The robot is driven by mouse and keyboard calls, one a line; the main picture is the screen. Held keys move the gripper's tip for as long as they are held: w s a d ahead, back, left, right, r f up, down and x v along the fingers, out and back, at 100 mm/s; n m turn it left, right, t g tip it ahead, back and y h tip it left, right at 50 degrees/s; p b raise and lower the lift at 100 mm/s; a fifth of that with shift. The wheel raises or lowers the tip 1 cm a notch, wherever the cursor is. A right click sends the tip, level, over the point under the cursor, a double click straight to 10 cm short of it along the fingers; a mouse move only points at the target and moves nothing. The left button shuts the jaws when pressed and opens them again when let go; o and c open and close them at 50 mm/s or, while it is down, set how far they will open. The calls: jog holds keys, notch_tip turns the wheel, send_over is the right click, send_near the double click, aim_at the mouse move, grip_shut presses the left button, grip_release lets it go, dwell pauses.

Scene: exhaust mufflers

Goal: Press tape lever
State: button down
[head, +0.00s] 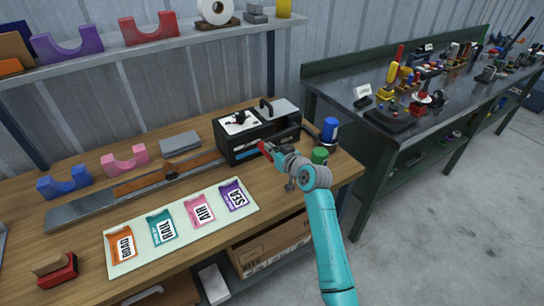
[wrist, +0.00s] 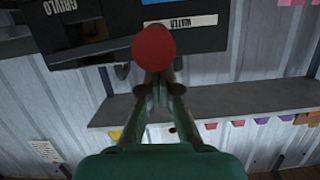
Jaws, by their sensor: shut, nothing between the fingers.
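The tape machine (head: 245,139) is a black box with a light top, standing at the back right of the wooden bench. A red lever knob (head: 261,146) shows at its right front. My gripper (head: 270,150) is at this knob, its arm reaching in from the lower right. In the wrist view the red knob (wrist: 153,47) lies right at the tips of my gripper (wrist: 157,75), which is shut with nothing held. I cannot tell whether they touch. The dark machine body (wrist: 120,25) with a "WATER" label is behind the knob; the lever's shaft is hidden.
A blue-topped bottle (head: 329,130) and a green-topped container (head: 319,156) stand close right of my gripper. A mat (head: 180,237) with several labels lies in front left. A shelf (head: 160,48) runs above the bench. Bare wood lies in front of the machine.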

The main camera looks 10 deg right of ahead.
jog(key=r+v, duration=0.1)
jog(key=v, duration=0.9)
jog(key=shift+a, duration=0.2)
jog(key=s+f+m+h, duration=0.2)
jog(key=s+f, duration=0.6)
jog(key=s, duration=0.5)
jog(key=s+f+m+h, duration=0.1)
jog(key=s+f+h, duration=0.1)
jog(key=s+f, duration=0.95)
jog(key=s+r, duration=0.4)
jog(key=s, duration=0.6)
jog(key=s+r, duration=0.4)
jog(key=s, duration=0.7)
jog(key=s+r+h, duration=0.1)
jog(key=s+r, duration=0.3)
jog(key=s, duration=0.7)
